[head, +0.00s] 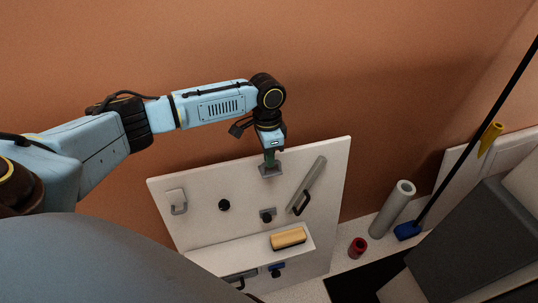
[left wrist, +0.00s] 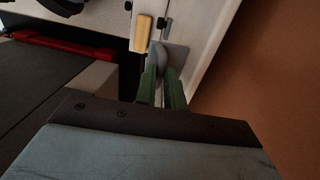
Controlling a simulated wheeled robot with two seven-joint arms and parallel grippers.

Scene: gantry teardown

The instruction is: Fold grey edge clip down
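The grey edge clip (head: 271,171) sits at the top edge of the white board, with a flat grey plate and a raised rounded part. It also shows in the left wrist view (left wrist: 176,57), just beyond the fingertips. My left gripper (head: 270,158) reaches down to it from above. Its two green fingers (left wrist: 162,82) stand close together with a narrow gap, and the clip's rounded grey part lies between their tips. They appear shut on it, and they hide part of it. My right gripper is not in view.
The white board (head: 240,185) carries a grey bar with a black handle (head: 307,185), knobs and hooks. A yellow block (head: 288,238) lies on its shelf. A white roll (head: 392,209), a red cup (head: 357,247) and a blue-headed pole (head: 407,231) stand at right.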

